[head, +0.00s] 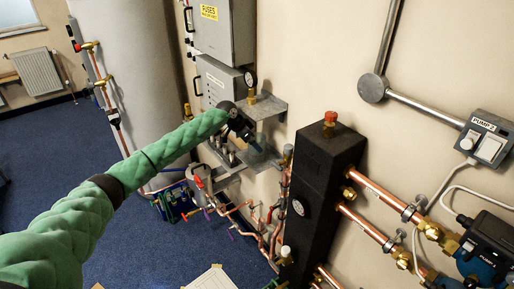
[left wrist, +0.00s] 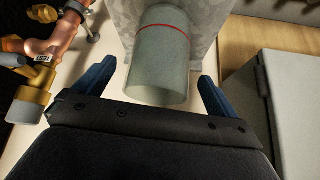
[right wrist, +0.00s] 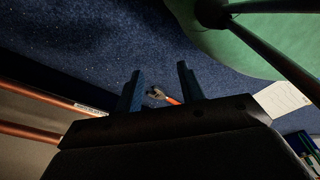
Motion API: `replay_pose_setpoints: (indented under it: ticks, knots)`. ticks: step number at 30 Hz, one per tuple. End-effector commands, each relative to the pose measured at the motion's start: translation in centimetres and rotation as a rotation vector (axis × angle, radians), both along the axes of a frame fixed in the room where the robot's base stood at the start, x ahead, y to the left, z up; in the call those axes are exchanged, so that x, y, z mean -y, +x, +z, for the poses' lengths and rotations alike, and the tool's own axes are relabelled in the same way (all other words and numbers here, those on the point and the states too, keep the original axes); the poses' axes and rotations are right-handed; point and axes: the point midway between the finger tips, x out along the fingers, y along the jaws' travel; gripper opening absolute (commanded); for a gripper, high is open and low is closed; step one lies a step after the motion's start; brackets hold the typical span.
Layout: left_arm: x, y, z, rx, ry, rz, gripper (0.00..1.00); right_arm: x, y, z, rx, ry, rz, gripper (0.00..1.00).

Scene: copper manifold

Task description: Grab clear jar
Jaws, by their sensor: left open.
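The clear jar (left wrist: 163,60), a greyish see-through cylinder with a red line around it, shows in the left wrist view. My left gripper (left wrist: 158,72) is open, with one blue finger on each side of the jar's near end; I cannot tell if either touches it. In the head view my left gripper (head: 247,134) is at the grey metal shelf on the wall, and the jar is hard to make out there. My right gripper (right wrist: 158,78) is open and empty over the blue floor in the right wrist view.
A metal shelf (head: 263,106) with a gauge sits close above my left gripper. Copper pipes and valves (head: 272,235) lie below, and a black manifold block (head: 318,190) stands to the right. In the left wrist view a brass fitting (left wrist: 35,95) is left and a grey box (left wrist: 285,100) right.

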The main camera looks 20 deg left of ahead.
Motion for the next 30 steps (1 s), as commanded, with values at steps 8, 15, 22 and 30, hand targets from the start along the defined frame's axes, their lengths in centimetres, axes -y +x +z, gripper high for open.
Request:
replay_pose_setpoints:
  ticks: [8,15,22,30]
  knots:
    - [1.0,0.7,-1.9,-0.002,0.0,0.0,0.97,0.7,-3.6,-0.3,-0.025,-0.004,0.0,0.39]
    - [1.1,0.9,-2.5,-0.001,0.0,0.001,0.97,0.8,-4.2,-0.5,-0.029,-0.005,0.0,0.39]
    - [1.1,0.9,-2.5,-0.001,0.0,0.001,0.71,0.8,-4.2,-0.5,-0.029,-0.005,0.0,0.39]
    - [1.1,0.9,-2.4,-0.001,0.0,0.001,0.47,0.9,-4.1,-0.5,-0.03,-0.005,-0.001,0.39]
